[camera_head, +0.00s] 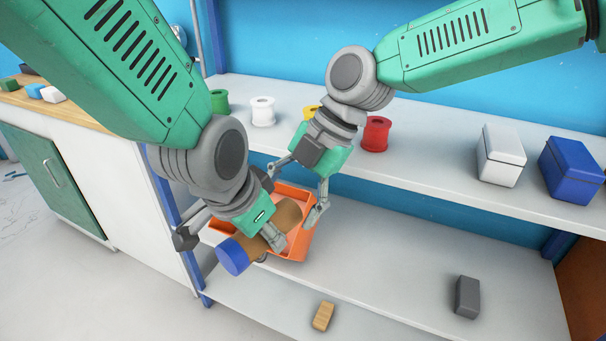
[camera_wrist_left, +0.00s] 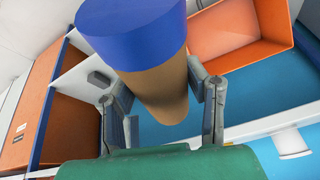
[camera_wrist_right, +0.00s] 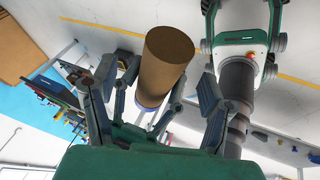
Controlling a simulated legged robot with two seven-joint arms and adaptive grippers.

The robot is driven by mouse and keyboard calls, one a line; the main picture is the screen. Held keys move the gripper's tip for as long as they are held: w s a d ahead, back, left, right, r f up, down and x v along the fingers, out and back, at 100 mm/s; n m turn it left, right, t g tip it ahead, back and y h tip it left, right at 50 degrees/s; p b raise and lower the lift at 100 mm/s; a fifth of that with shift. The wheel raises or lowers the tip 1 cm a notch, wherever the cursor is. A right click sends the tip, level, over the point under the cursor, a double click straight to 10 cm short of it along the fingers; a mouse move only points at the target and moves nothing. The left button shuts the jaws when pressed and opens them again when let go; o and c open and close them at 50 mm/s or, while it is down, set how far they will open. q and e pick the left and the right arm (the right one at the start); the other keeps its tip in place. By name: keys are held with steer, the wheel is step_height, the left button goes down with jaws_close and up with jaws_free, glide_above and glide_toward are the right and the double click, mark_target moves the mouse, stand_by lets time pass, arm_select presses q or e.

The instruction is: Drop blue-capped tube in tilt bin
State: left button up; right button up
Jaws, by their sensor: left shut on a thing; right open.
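The blue-capped tube (camera_head: 285,215) is a brown cylinder with a blue cap (camera_head: 233,256), lying slantwise in the head view with the cap toward the lower left. My left gripper (camera_head: 230,239) is shut on it. The left wrist view shows the tube (camera_wrist_left: 160,90) between the fingers, cap nearest the camera. The orange tilt bin (camera_head: 299,245) is behind and below the tube, partly hidden by it and the grippers; it also shows in the left wrist view (camera_wrist_left: 275,53). My right gripper (camera_head: 296,192) is open by the bin. The right wrist view shows the tube's brown end (camera_wrist_right: 166,62) beyond its fingers.
Green (camera_head: 219,101), white (camera_head: 263,112), yellow and red (camera_head: 375,134) spools stand on the upper shelf. White (camera_head: 500,155) and blue (camera_head: 572,170) boxes are at its right. A wooden block (camera_head: 323,316) and a grey block (camera_head: 467,297) lie on the lower shelf, with bare space between.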

mark_target(275, 221)
steer(key=x, duration=0.5)
steer(key=shift+a, duration=0.25)
steer(key=shift+d, duration=0.15)
steer(key=c, duration=1.2)
steer(key=o, duration=1.2)
steer(key=shift+r, duration=0.1)
